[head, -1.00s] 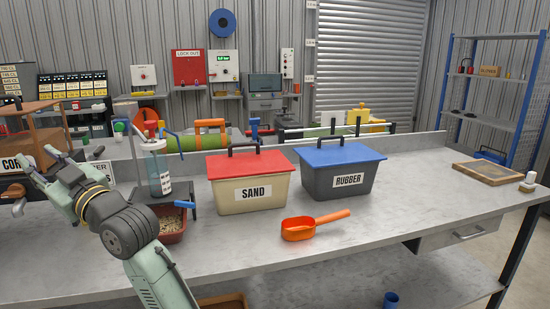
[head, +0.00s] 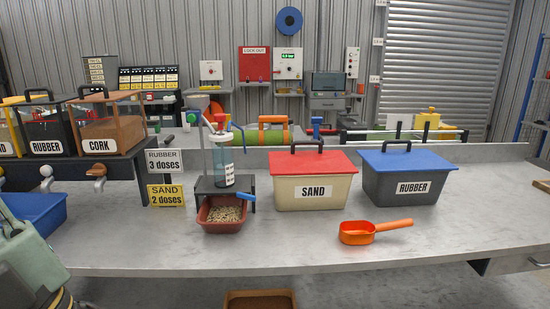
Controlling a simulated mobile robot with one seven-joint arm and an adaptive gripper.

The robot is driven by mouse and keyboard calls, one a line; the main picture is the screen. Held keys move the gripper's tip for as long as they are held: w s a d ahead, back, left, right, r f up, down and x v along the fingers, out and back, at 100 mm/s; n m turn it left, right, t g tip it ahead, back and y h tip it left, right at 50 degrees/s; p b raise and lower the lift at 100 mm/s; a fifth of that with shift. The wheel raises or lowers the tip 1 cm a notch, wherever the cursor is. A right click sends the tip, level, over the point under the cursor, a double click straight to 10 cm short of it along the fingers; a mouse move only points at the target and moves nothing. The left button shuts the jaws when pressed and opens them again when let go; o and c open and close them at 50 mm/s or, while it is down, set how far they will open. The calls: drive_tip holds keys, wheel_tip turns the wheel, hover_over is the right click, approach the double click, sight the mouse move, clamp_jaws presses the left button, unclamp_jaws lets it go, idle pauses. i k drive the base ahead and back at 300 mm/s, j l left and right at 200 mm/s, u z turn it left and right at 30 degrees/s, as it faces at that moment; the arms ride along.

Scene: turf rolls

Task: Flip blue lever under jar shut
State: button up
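The clear jar (head: 223,168) stands upright on a small dark stand (head: 209,186) left of the middle of the bench. The blue lever (head: 246,196) shows at the stand's right side, just under the jar, slanting down to the right. I cannot tell from its angle whether it is open or shut. A red tray (head: 221,225) of pale brown granules sits below, at the stand's front. Part of my arm is at the lower left edge, well away from the jar. My gripper's fingers are out of view.
A sand box (head: 312,191) and a rubber box (head: 413,187) stand right of the jar. An orange scoop (head: 358,233) lies in front. Dose signs (head: 165,194) stand left of the jar, and a blue bin (head: 36,212) is at the far left.

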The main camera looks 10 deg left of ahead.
sight(239, 195)
drive_tip(key=i+j+z, duration=0.25)
drive_tip(key=i, duration=0.25)
drive_tip(key=i+j+z, duration=0.25)
drive_tip(key=i, duration=0.2)
